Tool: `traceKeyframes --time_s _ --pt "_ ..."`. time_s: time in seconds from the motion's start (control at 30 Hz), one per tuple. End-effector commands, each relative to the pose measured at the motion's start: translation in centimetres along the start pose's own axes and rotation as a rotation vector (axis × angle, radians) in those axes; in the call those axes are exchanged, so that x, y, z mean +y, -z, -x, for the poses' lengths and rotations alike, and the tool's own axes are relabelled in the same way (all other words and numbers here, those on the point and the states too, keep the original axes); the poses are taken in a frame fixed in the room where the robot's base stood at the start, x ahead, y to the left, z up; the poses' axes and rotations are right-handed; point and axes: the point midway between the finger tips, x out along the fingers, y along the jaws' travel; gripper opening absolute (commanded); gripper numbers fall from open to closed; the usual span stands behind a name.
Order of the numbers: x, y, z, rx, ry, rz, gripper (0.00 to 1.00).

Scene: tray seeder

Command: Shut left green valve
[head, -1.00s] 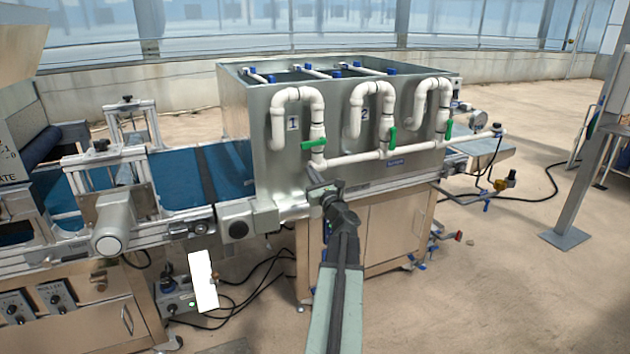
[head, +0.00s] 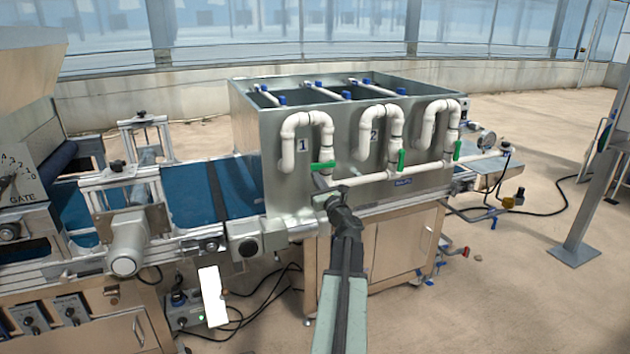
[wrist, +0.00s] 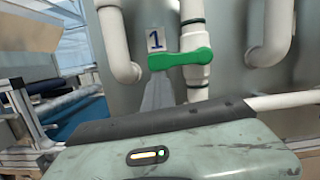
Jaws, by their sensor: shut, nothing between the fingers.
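The left green valve (head: 323,166) is on the white pipe beside the number 1 label, on the front of the metal tank. Its handle lies roughly level, across the pipe. My gripper (head: 318,180) is shut and empty, just below the handle in the head view. In the wrist view the grey fingers (wrist: 158,92) point up toward the handle's left end. I cannot tell whether they touch it.
Two other green valves, a middle one (head: 401,160) and a right one (head: 457,150), have upright handles. A horizontal white pipe (head: 375,178) runs along the tank (head: 275,205). A blue conveyor belt (head: 190,190) lies to the left. Bare floor (head: 530,290) is at right.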

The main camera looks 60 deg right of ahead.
Motion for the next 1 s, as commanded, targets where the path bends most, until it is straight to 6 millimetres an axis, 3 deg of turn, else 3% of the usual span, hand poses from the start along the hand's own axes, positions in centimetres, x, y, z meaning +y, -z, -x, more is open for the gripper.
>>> traceKeyframes --time_s 0.17,0.33,0.47,0.6,0.8,1.0 --pt "0.2 -0.6 -0.4 -0.014 -0.01 -0.015 0.0" --pt "0.4 0.2 -0.3 -0.013 -0.011 -0.015 0.0" --pt "0.7 2.1 0.0 -0.009 -0.012 -0.012 0.0" --pt "0.9 5.3 0.6 -0.001 -0.009 -0.006 0.0" --pt "0.9 4.6 6.8 0.002 -0.003 -0.003 0.0" --pt "0.8 4.5 10.3 0.002 -0.005 -0.004 0.0"
